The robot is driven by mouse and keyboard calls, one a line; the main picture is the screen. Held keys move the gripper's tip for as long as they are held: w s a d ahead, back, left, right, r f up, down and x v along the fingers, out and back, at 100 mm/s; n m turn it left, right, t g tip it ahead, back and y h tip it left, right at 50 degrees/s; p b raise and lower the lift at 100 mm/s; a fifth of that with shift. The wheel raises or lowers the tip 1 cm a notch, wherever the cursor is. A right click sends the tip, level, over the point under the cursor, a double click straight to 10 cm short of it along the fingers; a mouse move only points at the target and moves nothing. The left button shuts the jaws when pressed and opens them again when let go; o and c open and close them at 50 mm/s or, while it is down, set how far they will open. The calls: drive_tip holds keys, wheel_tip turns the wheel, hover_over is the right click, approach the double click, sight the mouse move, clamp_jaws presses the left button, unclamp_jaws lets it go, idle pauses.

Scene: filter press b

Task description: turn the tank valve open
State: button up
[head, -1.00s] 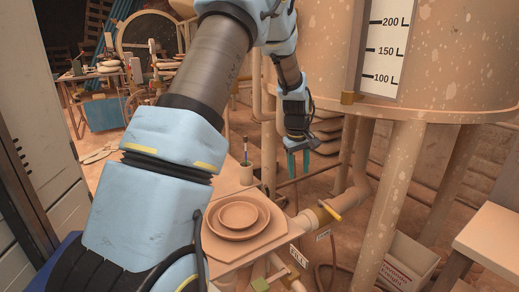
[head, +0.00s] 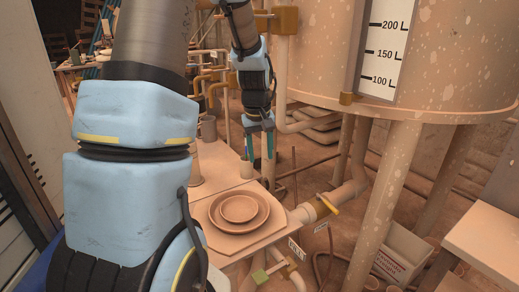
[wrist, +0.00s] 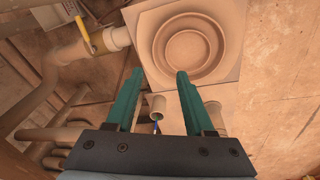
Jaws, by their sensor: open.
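A valve with a yellow lever (head: 328,206) sits on the thick pipe that runs from under the tank (head: 450,60) to the table's right edge. In the wrist view the yellow lever (wrist: 84,34) is at the upper left, beside the grey-brown pipe. My gripper (head: 259,150) points down above the right part of the table, up and left of the lever in the head view. Its green fingers (wrist: 159,75) are apart, with nothing between them. They do not touch the valve.
Stacked round dishes on a square plate (head: 217,235) lie on the table near the valve. Tank legs (head: 385,205) and an open box (head: 402,252) stand to the right. Small pipes rise behind my gripper.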

drive_tip(key=shift+s+a+r, duration=0.1)
drive_tip(key=shift+a, duration=0.05)
drive_tip(key=c, duration=0.4)
drive_tip(key=w+d+f+m+b, duration=0.1)
drive_tip(key=d+f+m, duration=0.1)
drive_tip(key=d+f, duration=0.1)
drive_tip(key=w+d+f+m+b, duration=0.2)
drive_tip(key=d+f, duration=0.1)
drive_tip(key=d, duration=0.2)
drive_tip(key=w+d+f+m+h+b, duration=0.1)
drive_tip(key=w+d+f+m+b, duration=0.1)
drive_tip(key=d+f+m, duration=0.1)
drive_tip(key=shift+d, duration=0.65)
clamp_jaws()
drive_tip(key=m+h+b, duration=0.2)
drive_tip(key=m+b, duration=0.2)
drive_tip(key=m, duration=0.4)
hover_over(327, 203)
drive_tip(key=s, duration=0.2)
wheel_tip(327, 203, down, 9)
drive_tip(key=s+x, duration=0.1)
drive_tip(key=x, duration=0.8)
drive_tip(key=shift+w+f, duration=0.25)
